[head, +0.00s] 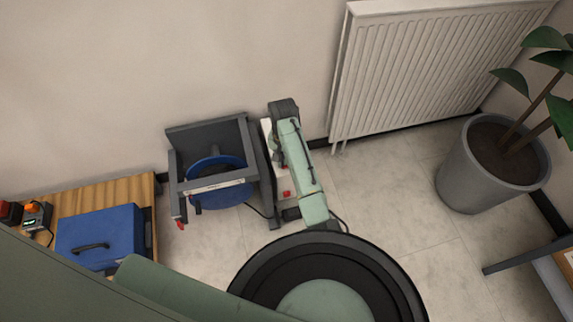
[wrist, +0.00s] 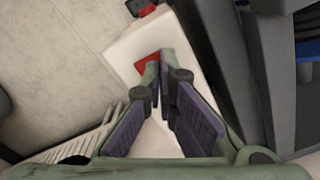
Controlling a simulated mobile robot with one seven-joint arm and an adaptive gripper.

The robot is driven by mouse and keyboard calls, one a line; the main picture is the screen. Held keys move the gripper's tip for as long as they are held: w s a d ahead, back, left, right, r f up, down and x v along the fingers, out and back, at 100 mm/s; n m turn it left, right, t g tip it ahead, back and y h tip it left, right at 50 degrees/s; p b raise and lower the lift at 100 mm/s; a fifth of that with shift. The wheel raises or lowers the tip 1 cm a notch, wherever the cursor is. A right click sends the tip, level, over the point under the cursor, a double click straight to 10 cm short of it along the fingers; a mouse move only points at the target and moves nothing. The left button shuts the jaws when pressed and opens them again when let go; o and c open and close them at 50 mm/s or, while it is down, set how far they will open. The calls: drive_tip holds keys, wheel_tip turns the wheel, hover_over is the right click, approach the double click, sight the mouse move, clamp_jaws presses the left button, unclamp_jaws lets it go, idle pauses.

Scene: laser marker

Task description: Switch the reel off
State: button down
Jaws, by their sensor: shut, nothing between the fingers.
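The blue reel (head: 215,182) sits in a dark grey frame (head: 258,165) on the floor by the wall. A narrow white box (head: 281,184) stands to the right of the frame, with a red switch (head: 286,193) on it. My pale green arm hides part of this box in the head view. In the wrist view, my gripper (wrist: 163,72) is shut and empty. Its fingertips are over the white box (wrist: 130,45), right at the edge of a red patch (wrist: 147,67) and partly covering it. I cannot tell whether they touch it.
A white radiator (head: 410,75) is on the wall to the right, and a potted plant (head: 470,180) stands beyond it. A wooden bench (head: 145,195) with a blue case (head: 100,235) is at the left. Bare floor lies between box and plant.

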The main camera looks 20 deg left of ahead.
drive_tip(key=shift+f+b, duration=0.3)
drive_tip(key=shift+f, duration=0.4)
idle(0.3)
wheel_tip(320, 180, up, 7)
drive_tip(key=p, duration=0.7)
drive_tip(key=shift+p, duration=0.3)
idle(0.3)
